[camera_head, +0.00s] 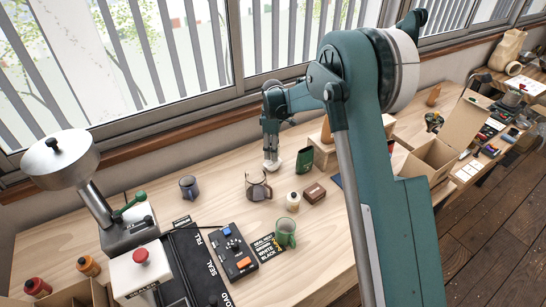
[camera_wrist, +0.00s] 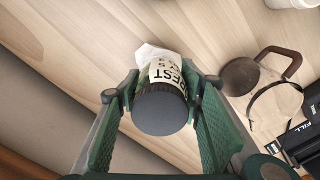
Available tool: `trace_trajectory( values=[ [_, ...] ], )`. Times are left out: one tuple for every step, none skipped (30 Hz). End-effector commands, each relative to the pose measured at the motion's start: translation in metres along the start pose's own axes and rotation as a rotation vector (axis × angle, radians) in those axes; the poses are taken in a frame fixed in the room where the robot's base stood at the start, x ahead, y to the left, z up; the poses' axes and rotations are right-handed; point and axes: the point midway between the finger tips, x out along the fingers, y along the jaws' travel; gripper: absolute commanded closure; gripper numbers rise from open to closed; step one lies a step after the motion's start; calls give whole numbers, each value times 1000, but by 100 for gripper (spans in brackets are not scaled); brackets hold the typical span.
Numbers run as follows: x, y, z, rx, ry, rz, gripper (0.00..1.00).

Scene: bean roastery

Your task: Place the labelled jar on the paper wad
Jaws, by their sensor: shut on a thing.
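The labelled jar (camera_wrist: 163,105) has a dark grey lid and a cream label with dark print. In the wrist view it is between the two green fingers of my gripper (camera_wrist: 162,108), which is shut on it, lid toward the camera. The paper wad (camera_wrist: 150,52) is white and crumpled, showing just past the jar's far end. In the head view my gripper (camera_head: 270,145) points down over the white paper wad (camera_head: 272,165) on the wooden table. The jar is hard to make out there. I cannot tell whether jar and wad touch.
A glass carafe (camera_head: 257,188) stands close in front of the wad. A green bag (camera_head: 304,159) stands to its right. A small white jar (camera_head: 293,201), a wooden block (camera_head: 314,193) and a green mug (camera_head: 285,233) are nearer. Bare table lies left of the wad.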

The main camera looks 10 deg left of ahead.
Motion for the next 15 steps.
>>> trace_trajectory(
  values=[
    [0,0,0,0,0,0,79],
    [0,0,0,0,0,0,79],
    [0,0,0,0,0,0,79],
    [0,0,0,0,0,0,79],
    [0,0,0,0,0,0,79],
    [0,0,0,0,0,0,79],
    [0,0,0,0,0,0,79],
    [0,0,0,0,0,0,79],
    [2,0,0,0,0,0,79],
    [3,0,0,0,0,0,79],
    [5,0,0,0,0,0,79],
    [9,0,0,0,0,0,79],
    [12,0,0,0,0,0,79],
    [15,0,0,0,0,0,79],
    [19,0,0,0,0,0,79]
  ],
)
